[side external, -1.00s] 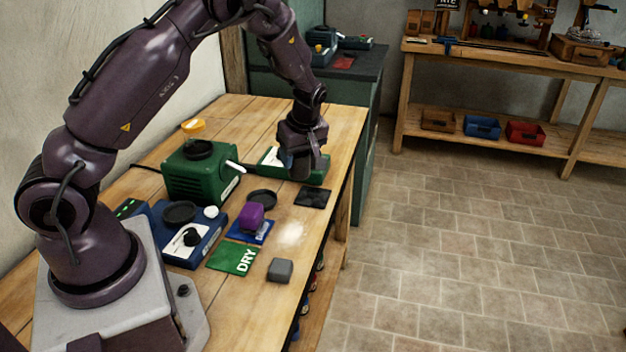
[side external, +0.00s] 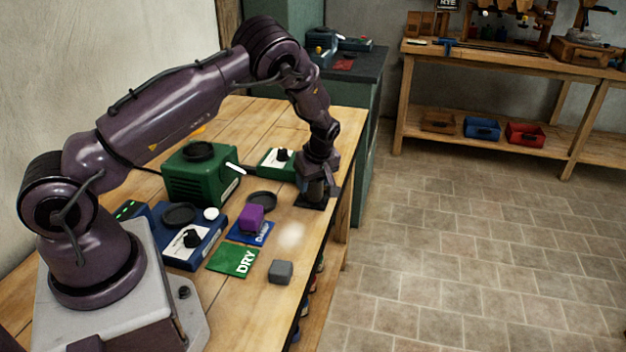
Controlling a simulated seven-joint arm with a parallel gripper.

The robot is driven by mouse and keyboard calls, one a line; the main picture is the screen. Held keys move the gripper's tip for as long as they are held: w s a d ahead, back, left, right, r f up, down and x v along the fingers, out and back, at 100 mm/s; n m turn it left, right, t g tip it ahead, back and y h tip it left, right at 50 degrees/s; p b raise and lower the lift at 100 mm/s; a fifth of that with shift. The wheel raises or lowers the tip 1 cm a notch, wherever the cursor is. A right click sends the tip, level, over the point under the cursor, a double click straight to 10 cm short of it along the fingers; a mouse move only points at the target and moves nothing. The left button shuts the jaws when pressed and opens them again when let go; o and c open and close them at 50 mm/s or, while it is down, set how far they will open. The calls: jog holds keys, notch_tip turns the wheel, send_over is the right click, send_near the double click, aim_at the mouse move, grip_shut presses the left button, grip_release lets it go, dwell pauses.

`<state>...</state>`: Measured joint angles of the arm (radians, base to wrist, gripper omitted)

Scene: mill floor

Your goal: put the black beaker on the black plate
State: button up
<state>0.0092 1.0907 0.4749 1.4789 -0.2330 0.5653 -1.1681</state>
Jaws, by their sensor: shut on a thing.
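My gripper (side external: 316,186) points down over the black plate (side external: 308,205), a flat dark square near the table's right edge. The gripper is shut on a dark thing, which I take to be the black beaker. The jaws and the beaker blend together, so its outline is hard to make out. The beaker's lower end is at or just above the plate; I cannot tell whether they touch. The gripper and beaker hide much of the plate.
Left of the plate are a round black dish (side external: 262,199) and a purple block (side external: 250,217) on a blue card. A green DRY card (side external: 233,259), grey block (side external: 281,271), blue device (side external: 190,240) and green boxes (side external: 200,178) stand around. Bare wood lies in front.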

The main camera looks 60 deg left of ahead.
jog(key=shift+f, duration=0.15)
jog(key=o, duration=1)
